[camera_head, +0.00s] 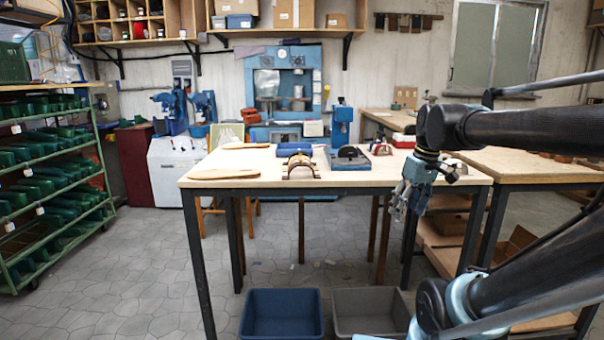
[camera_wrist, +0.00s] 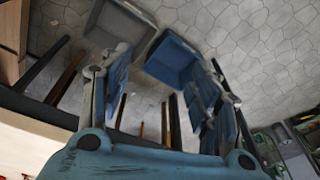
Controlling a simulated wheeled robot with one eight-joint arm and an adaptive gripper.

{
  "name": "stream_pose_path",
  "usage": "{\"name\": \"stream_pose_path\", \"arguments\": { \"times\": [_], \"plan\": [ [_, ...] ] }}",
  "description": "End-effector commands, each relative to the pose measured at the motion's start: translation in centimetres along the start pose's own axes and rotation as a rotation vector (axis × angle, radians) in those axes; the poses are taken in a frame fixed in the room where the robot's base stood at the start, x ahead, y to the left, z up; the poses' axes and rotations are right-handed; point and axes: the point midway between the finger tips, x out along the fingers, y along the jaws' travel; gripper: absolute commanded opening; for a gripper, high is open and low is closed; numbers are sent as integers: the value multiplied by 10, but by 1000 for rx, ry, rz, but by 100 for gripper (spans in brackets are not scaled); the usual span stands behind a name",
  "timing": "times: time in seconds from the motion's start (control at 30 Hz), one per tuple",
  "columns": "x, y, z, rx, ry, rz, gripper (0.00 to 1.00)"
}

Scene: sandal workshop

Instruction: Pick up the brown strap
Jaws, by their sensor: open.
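A small brown strap (camera_head: 300,165), arched and with a pale lower edge, stands near the front edge of the light wooden table (camera_head: 375,178) in the head view. My gripper (camera_head: 398,205) hangs fingers down at the right, by the table's front edge and well to the right of the strap. In the wrist view my gripper (camera_wrist: 160,88) has its two blue fingers wide apart with nothing between them. The strap does not show in the wrist view.
Behind the strap are a blue block (camera_head: 294,149) and a blue-grey fixture (camera_head: 348,157). Flat tan soles (camera_head: 224,174) lie at left. A blue bin (camera_head: 281,313) and a grey bin (camera_head: 371,311) stand on the floor. A green rack (camera_head: 50,168) is far left.

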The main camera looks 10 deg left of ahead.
Motion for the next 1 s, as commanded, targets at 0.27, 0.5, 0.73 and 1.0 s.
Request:
{"name": "stream_pose_path", "arguments": {
  "times": [0.27, 0.5, 0.73, 1.0],
  "plan": [
    [-70, -24, -114, -411, 21, -113, 57],
    [-116, -60, -206, -763, 59, -208, 57],
    [-145, -100, -280, -1059, 109, -287, 57],
    [-157, -125, -315, -1217, 144, -329, 57]
  ]
}}
